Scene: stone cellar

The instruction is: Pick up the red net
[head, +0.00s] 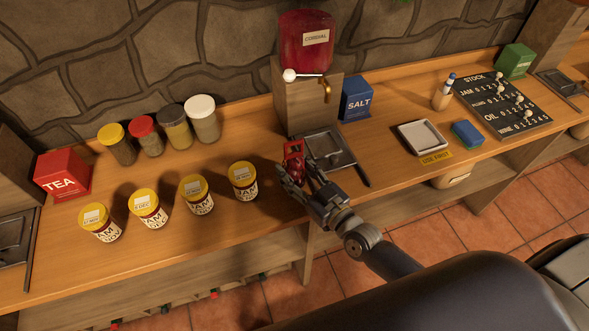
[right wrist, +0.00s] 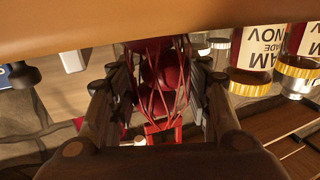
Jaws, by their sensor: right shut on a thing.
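The red net (head: 293,163) is a small mesh bag with a red loop at its top, in front of the dispenser on the wooden counter. My right gripper (head: 306,178) has its fingers on either side of it and is shut on it. In the right wrist view, which is upside down, the net (right wrist: 162,80) with round dark red contents sits between the fingers (right wrist: 165,95). I cannot tell whether the net touches the counter; its lower part is partly hidden by the fingers. My left gripper is not in view.
Several yellow-lidded jam jars (head: 243,181) stand left of the net. A dark metal tray (head: 328,146) lies close by on the right, below the cordial dispenser (head: 306,95). A blue salt box (head: 356,99) and a white tray (head: 422,137) are farther right.

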